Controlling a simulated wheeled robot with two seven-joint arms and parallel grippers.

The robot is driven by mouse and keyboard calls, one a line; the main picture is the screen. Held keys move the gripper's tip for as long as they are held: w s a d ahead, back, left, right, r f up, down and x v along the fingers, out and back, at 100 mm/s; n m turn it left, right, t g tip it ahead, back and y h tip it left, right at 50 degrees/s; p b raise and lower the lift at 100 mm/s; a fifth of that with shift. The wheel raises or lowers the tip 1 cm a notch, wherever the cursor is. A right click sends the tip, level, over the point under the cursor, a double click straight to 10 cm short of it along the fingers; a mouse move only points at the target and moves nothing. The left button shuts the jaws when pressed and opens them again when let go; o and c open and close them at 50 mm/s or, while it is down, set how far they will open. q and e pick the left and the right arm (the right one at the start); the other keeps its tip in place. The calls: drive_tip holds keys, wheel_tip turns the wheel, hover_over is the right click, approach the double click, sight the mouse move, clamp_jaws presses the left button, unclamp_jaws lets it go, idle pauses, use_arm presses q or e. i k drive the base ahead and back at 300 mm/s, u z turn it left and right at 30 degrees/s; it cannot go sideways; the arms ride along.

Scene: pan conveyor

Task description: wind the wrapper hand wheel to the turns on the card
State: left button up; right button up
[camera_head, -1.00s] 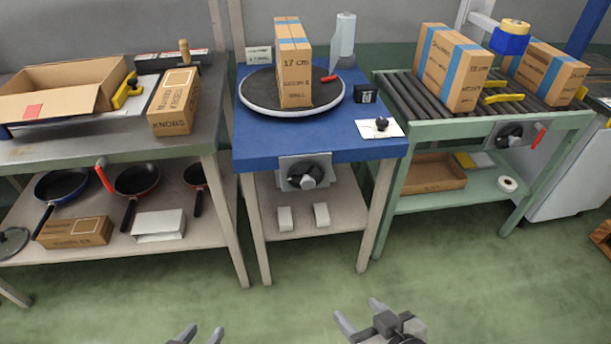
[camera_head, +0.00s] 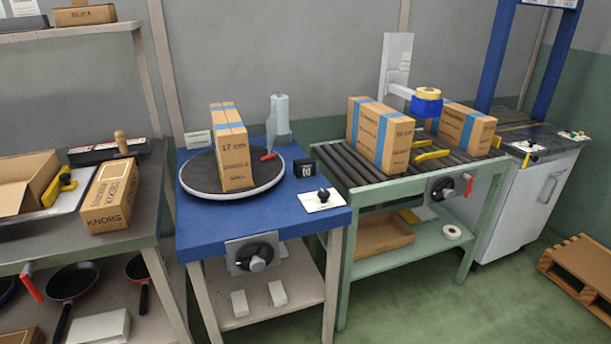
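The wrapper is a blue table (camera_head: 210,236) with a round dark turntable (camera_head: 200,180). A taped carton marked 17 cm (camera_head: 231,152) stands upright on the turntable. A black hand wheel (camera_head: 257,256) with a pale knob sits on a grey plate on the table's front face. A small card (camera_head: 197,139) stands at the table's back left; its writing is too small to read. A white film roll (camera_head: 277,115) stands behind the turntable at the right. A small black counter box (camera_head: 305,167) sits right of the turntable. Neither of my grippers is in view.
A green roller conveyor (camera_head: 345,170) with taped cartons (camera_head: 381,135) and its own crank (camera_head: 440,188) stands to the right. A bench with a KNOBS box (camera_head: 109,195) is at left. A pallet (camera_head: 583,272) lies at far right. Floor in front of the conveyor is clear.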

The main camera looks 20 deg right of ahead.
sight(257, 265)
drive_tip(key=u, duration=2.7)
drive_tip(key=k, duration=1.85)
drive_tip(key=z, duration=2.6)
drive_tip(key=i, duration=0.5)
drive_tip(key=u, duration=0.05)
